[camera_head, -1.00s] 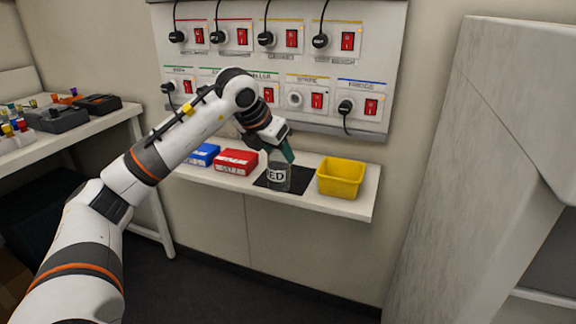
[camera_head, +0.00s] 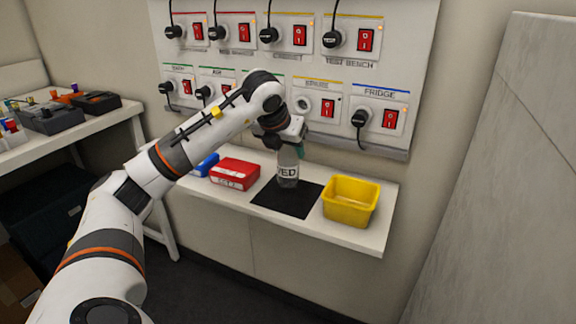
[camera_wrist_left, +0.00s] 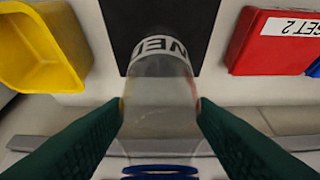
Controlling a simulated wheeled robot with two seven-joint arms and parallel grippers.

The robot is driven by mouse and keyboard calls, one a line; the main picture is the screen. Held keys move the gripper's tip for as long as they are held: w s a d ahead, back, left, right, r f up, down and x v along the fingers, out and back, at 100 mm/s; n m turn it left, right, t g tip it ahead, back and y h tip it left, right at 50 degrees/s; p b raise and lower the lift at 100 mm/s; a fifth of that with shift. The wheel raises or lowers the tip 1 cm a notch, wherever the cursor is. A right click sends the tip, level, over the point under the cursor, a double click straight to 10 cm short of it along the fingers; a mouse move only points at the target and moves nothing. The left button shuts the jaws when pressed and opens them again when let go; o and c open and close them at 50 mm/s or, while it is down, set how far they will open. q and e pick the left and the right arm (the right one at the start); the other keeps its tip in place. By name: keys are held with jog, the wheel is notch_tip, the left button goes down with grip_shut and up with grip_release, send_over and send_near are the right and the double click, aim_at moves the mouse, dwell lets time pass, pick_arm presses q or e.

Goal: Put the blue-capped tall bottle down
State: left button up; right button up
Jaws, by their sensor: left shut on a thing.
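The tall bottle (camera_head: 288,172) is clear, with a white band carrying dark letters. In the left wrist view the bottle (camera_wrist_left: 160,95) sits between the green fingers, with blue rings at its near end. My left gripper (camera_head: 291,150) is shut on its upper part. The bottle looks upright and overlaps the back part of a black mat (camera_head: 283,207) on the shelf. I cannot tell whether its base touches the mat. The mat (camera_wrist_left: 210,55) also shows beyond the bottle in the left wrist view. My right gripper is not in view.
A yellow bin (camera_head: 350,203) stands right of the mat, and a red box (camera_head: 235,173) and a blue box (camera_head: 206,165) stand left of it. A wall panel (camera_head: 385,75) with switches and plugs rises behind the white shelf (camera_head: 345,238). The mat's front is bare.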

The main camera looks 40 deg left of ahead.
aim_at(287, 159)
pick_arm(q)
notch_tip(287, 159, down, 4)
jog(key=shift+r+b, duration=0.2)
jog(key=shift+b, duration=0.1)
jog(key=o, duration=1.1)
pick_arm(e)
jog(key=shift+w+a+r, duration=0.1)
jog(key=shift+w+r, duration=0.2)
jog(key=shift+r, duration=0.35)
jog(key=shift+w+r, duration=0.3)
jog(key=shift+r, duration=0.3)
pick_arm(q)
jog(key=shift+s+r, duration=0.15)
jog(key=shift+r, duration=0.15)
jog(key=p+v, duration=0.1)
jog(key=v, duration=1)
jog(key=shift+p, duration=0.3)
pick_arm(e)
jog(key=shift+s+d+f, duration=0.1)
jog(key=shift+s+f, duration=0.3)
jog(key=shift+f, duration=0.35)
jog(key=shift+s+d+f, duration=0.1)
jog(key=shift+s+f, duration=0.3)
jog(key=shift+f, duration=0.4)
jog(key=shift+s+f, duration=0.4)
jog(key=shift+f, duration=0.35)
pick_arm(q)
jog(key=shift+s+d+r, duration=0.1)
jog(key=shift+s, duration=0.05)
